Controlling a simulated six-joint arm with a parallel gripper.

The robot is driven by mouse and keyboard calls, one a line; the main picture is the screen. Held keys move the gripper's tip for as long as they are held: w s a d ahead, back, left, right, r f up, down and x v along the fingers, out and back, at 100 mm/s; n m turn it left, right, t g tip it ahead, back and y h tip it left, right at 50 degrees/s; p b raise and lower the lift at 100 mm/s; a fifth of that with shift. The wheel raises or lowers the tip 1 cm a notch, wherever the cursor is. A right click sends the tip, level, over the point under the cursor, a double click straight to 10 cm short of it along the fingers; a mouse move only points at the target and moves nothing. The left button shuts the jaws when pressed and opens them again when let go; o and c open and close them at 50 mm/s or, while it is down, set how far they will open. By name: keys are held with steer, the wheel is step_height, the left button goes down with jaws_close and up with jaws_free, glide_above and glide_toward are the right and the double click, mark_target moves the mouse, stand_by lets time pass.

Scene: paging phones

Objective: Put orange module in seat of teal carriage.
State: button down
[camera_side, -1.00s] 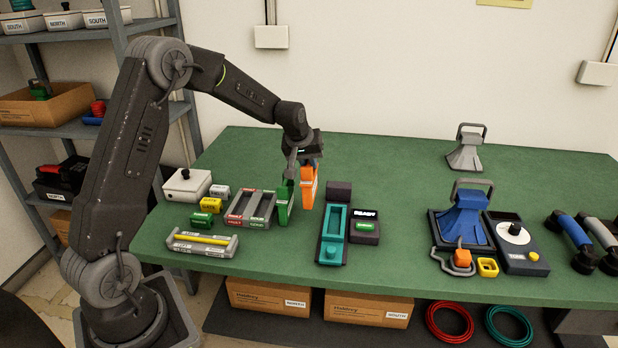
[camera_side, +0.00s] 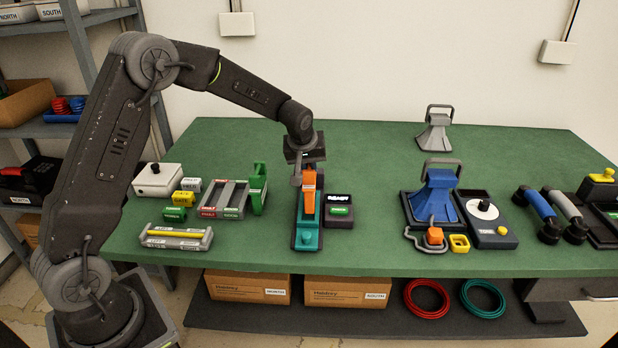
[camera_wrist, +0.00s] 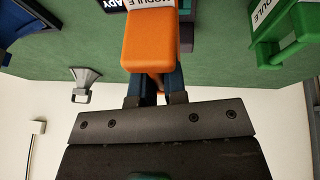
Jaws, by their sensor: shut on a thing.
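The orange module (camera_side: 309,195) is upright in my gripper (camera_side: 308,171), which is shut on its upper part. In the wrist view the orange module (camera_wrist: 150,40) is between the fingers of my gripper (camera_wrist: 155,85). The module hides most of the carriage's seat. I cannot tell whether the module touches the carriage or hangs just above it.
A green module (camera_side: 258,187) stands to the left beside the grey two-slot rack (camera_side: 223,199). A dark box labelled READY (camera_side: 339,213) sits close to the carriage's right. A blue funnel stand (camera_side: 434,195) is further right.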

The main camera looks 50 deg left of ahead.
step_height(320, 180, down, 4)
steer(key=shift+r, duration=0.2)
steer(key=c, duration=1.2)
jaws_free()
steer(key=shift+o, duration=0.2)
steer(key=shift+r, duration=0.1)
steer(key=s+d+r+m, duration=0.1)
steer(key=s+d+r, duration=0.1)
steer(key=s+r, duration=0.45)
steer(key=s+d+r+m, duration=0.1)
steer(key=s+d+r, duration=0.2)
steer(key=r, duration=0.6)
steer(key=s+d+r+m+h, duration=0.1)
steer(key=s+d+m, duration=0.2)
steer(key=s, duration=0.9)
steer(key=s+d+r+m+t+h, duration=0.1)
steer(key=s+d+m, duration=0.3)
steer(key=s, duration=0.7)
steer(key=shift+s+d+r+m, duration=0.2)
steer(key=shift+s+r+m, duration=0.1)
steer(key=shift+s+r, duration=0.05)
